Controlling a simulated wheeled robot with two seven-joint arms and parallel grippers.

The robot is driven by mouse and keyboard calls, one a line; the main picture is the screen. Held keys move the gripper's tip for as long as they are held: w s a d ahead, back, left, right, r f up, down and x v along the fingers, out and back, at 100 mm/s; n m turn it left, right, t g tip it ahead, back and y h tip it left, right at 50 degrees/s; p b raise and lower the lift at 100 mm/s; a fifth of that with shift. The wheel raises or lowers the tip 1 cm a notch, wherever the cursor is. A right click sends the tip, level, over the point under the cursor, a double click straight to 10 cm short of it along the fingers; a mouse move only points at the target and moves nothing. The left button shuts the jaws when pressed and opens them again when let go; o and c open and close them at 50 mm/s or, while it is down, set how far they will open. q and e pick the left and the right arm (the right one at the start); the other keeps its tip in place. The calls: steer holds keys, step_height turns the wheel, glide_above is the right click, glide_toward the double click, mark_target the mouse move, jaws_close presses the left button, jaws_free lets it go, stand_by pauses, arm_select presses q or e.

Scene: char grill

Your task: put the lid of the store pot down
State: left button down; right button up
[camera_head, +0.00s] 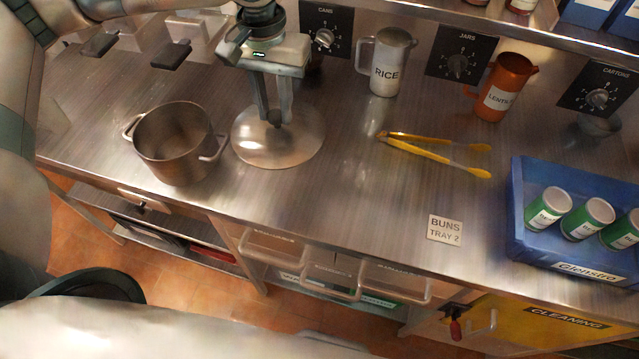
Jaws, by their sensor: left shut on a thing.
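The store pot (176,150) stands open on the steel counter at the left, with a loop handle on each side. Its lid (262,146), a round shiny metal disc, is just right of the pot at counter level. I cannot tell whether it touches the counter. My left gripper (274,116) points down over the lid and is shut on its knob, which the fingers partly hide. My right gripper is not in view.
Yellow tongs (435,152) lie mid-counter. A RICE jug (389,65) and an orange LENTILS jug (505,90) stand at the back. A blue crate (515,200) with several green cans is at the right.

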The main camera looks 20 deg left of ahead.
arm_select(q)
steer(key=shift+a, duration=0.1)
steer(key=shift+s+d+f, duration=0.2)
steer(key=shift+s+d, duration=0.05)
steer(key=s+d+f+m+b, duration=0.4)
steer(key=s+d, duration=0.2)
steer(key=s, duration=0.5)
steer(key=shift+s+m, duration=0.2)
steer(key=shift+m, duration=0.2)
steer(key=shift+f, duration=0.1)
